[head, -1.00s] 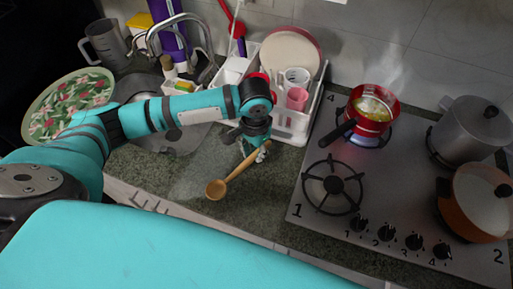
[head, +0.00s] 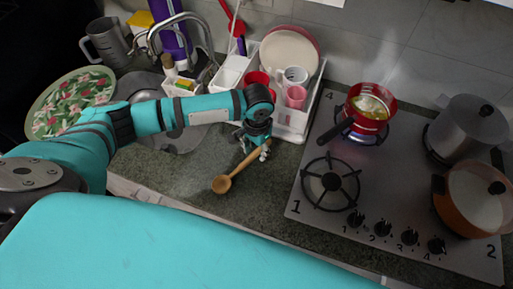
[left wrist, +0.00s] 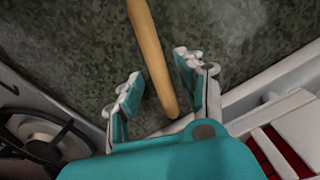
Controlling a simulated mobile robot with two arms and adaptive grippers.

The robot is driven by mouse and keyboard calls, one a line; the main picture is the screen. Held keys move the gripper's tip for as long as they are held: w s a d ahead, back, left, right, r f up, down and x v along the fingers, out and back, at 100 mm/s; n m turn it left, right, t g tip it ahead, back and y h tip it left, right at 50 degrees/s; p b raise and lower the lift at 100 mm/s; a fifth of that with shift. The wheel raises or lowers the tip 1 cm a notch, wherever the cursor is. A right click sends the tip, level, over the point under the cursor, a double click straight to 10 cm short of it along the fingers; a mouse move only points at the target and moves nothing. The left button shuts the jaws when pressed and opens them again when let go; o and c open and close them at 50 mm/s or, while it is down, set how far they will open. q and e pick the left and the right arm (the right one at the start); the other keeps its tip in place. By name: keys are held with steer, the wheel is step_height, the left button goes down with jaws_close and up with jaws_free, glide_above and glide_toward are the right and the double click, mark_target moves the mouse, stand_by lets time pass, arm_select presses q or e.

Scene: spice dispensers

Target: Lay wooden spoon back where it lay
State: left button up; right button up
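The wooden spoon (head: 237,171) lies on the dark countertop (head: 190,190) between the sink and the stove. Its bowl points toward the front left, and its handle runs up under my left gripper (head: 260,151). In the left wrist view, the spoon handle (left wrist: 152,50) passes between the two spread fingers of my left gripper (left wrist: 158,68), with a gap on both sides. The handle's end lies near the white rack's edge. The bowl is outside that view. My right gripper is not in view.
The white dish rack (head: 290,132) stands just behind the gripper, with cups and plates. The stove (head: 400,190) is on the right, with a steaming red pan (head: 368,108) and other pots. The sink (head: 185,140) and a patterned plate (head: 72,100) are left.

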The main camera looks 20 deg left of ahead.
arm_select(q)
step_height(320, 180, up, 12)
steer(key=b, duration=0.2)
steer(key=shift+b, duration=0.3)
steer(key=shift+s+d, duration=0.1)
stand_by(0.6)
